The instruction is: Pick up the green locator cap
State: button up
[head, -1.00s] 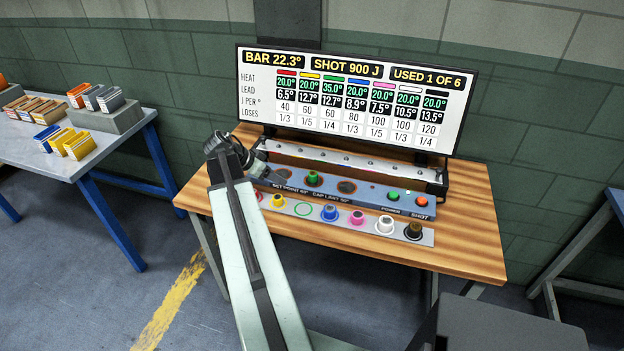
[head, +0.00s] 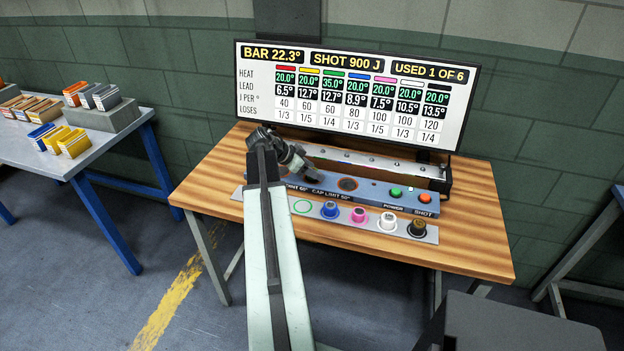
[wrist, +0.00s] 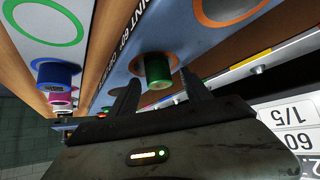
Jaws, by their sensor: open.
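The green locator cap (wrist: 158,72) stands on the blue panel, in a ringed seat by the "CAP LIMIT" lettering. In the wrist view it shows between the two fingers of my gripper (wrist: 159,88), which are spread apart with a gap on each side of it. I cannot tell how far down the cap the fingers reach. In the head view my gripper (head: 303,168) is over the left part of the blue panel (head: 375,196) and hides the green cap.
The front strip holds a blue cap (head: 329,209), a pink cap (head: 359,214), a white cap (head: 388,220) and a dark cap (head: 417,228). A green ring (head: 302,207) there is empty. Right of my gripper is an empty orange-ringed seat (head: 347,185). A screen (head: 350,100) stands behind.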

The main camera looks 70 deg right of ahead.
jog(key=shift+d+f, duration=0.1)
grip_shut()
jog(key=shift+p, duration=0.3)
